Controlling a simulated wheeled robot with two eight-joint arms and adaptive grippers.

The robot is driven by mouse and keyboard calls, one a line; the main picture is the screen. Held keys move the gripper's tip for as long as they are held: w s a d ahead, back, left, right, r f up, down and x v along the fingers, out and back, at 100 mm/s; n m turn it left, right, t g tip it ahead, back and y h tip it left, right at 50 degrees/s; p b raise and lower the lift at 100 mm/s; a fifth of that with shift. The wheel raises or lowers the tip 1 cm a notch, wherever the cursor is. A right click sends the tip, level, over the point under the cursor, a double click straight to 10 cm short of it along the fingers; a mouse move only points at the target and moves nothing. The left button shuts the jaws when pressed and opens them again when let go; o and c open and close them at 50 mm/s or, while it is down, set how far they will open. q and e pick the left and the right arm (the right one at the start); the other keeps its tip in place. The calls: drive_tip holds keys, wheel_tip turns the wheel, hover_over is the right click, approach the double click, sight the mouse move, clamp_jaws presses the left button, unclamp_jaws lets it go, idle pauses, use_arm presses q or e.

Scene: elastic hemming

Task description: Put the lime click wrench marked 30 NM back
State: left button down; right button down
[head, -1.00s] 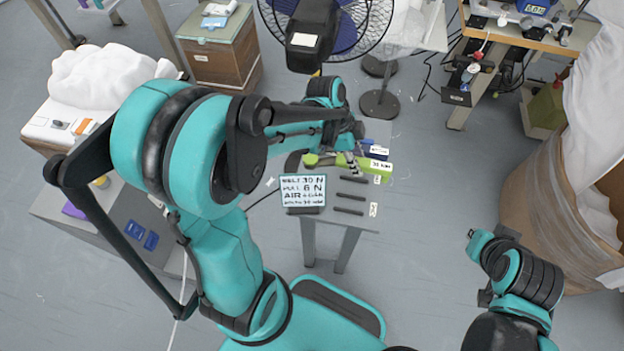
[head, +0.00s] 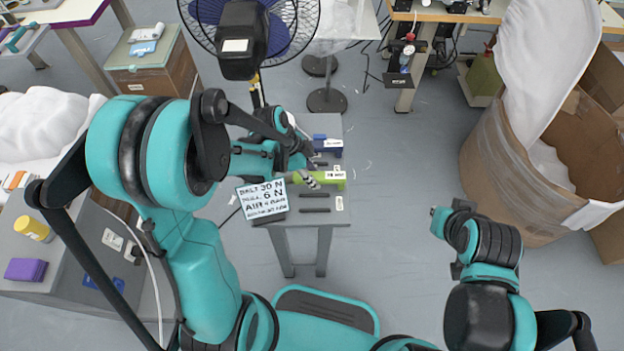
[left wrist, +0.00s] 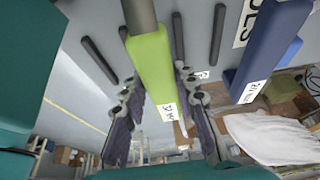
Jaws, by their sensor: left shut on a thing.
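The lime wrench (head: 327,178) has a green handle with a white tag, its print too small to read in the head view. It also shows in the left wrist view (left wrist: 152,65), with its grey shaft running off the top edge. My left gripper (head: 308,178) is shut on it; its fingers (left wrist: 150,100) flank the handle. The wrench lies over the small grey stand (head: 325,225), between dark bars (head: 314,210). I cannot tell whether it touches the stand.
A blue tool (head: 328,144) lies behind the lime one, also in the left wrist view (left wrist: 268,50). A lettered sign (head: 262,199) stands at the stand's left. A fan (head: 255,40) is behind. A large cardboard box (head: 510,180) stands right. Floor between is clear.

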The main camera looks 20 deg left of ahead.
use_arm(q)
drive_tip(key=shift+f, duration=0.55)
drive_tip(key=shift+r, duration=0.15)
drive_tip(key=c, duration=1.2)
unclamp_jaws()
